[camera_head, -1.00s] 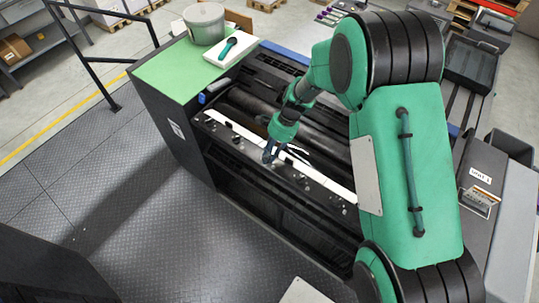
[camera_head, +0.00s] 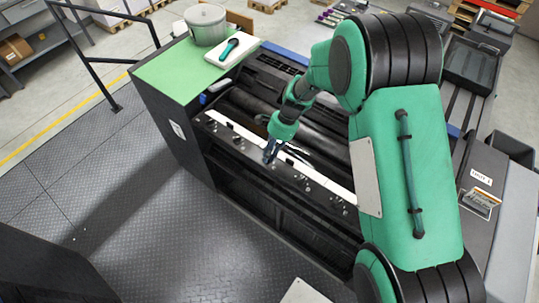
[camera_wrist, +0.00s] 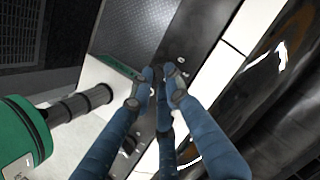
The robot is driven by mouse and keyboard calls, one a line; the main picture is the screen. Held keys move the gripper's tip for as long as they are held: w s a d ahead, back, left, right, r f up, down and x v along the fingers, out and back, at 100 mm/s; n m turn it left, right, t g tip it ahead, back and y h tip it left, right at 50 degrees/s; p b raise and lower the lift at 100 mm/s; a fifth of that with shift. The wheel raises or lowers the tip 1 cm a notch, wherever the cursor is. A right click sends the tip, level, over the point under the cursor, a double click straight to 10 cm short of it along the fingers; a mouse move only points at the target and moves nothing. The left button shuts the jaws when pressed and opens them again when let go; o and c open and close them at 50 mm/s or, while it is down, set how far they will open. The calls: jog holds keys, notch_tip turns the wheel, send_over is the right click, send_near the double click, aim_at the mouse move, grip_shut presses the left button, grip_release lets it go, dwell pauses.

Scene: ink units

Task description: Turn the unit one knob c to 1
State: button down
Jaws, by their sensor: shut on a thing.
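The front rail (camera_head: 232,140) of the ink unit carries a row of small knobs, with one group (camera_head: 303,181) to the right of my gripper. My gripper (camera_head: 268,160) points down at the rail, near the middle of the row, with its fingertips at knob height. In the wrist view my gripper (camera_wrist: 156,88) has its blue fingers drawn close together over the dark rail (camera_wrist: 182,45). It is shut on a knob, which the fingertips mostly hide. I cannot read the knob's letter or its setting.
A white strip (camera_head: 330,183) and dark rollers (camera_head: 265,115) lie behind the rail. A grey pot (camera_head: 205,25) and a white tray with a green-handled tool (camera_head: 229,47) stand on the green top. A "UNIT 1" label (camera_head: 481,177) is at right. Dark floor in front is clear.

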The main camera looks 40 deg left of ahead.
jog(key=n+h, duration=0.1)
jog(key=n, duration=0.3)
jog(key=shift+w+a+f+h+b, duration=0.1)
jog(key=shift+w+a+h+b, duration=0.1)
jog(key=shift+h+b, duration=0.2)
jog(key=n+h, duration=0.1)
jog(key=n, duration=0.4)
jog(key=shift+s+f+h+b, duration=0.1)
jog(key=shift+f+h+b, duration=0.05)
jog(key=shift+h+b, duration=0.25)
jog(key=shift+d, duration=0.1)
jog(key=c, duration=1.7)
grip_release()
jog(key=shift+f, duration=0.1)
jog(key=shift+r, duration=0.2)
jog(key=v, duration=1.2)
jog(key=shift+f, duration=0.1)
